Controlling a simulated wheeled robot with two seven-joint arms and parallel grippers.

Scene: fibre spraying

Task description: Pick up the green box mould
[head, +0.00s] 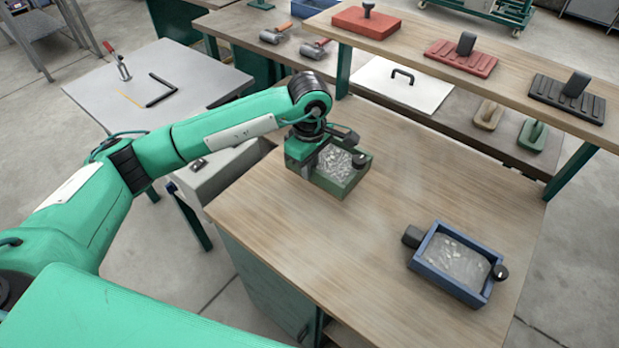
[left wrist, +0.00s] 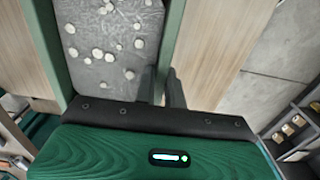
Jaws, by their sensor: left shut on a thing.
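The green box mould (head: 352,183) stands on the near wooden table, filled with grey material dotted with pale bits. A black knob (head: 362,160) sticks out from its right side. My left gripper (head: 312,158) is at the box's left side, shut on it. In the left wrist view the two dark fingers (left wrist: 162,88) sit on either side of the green box wall (left wrist: 171,45); the pale-dotted filling (left wrist: 112,45) shows beside it. The fingertips are partly hidden in the head view, and I cannot tell whether the box is lifted. My right gripper is not in view.
A blue box mould (head: 452,286) with grey filling and black knobs stands at the table's front right. The wooden table (head: 300,235) is clear between the boxes. A raised shelf (head: 405,42) with red and black stamping tools runs along the back. A grey side table (head: 175,70) stands left.

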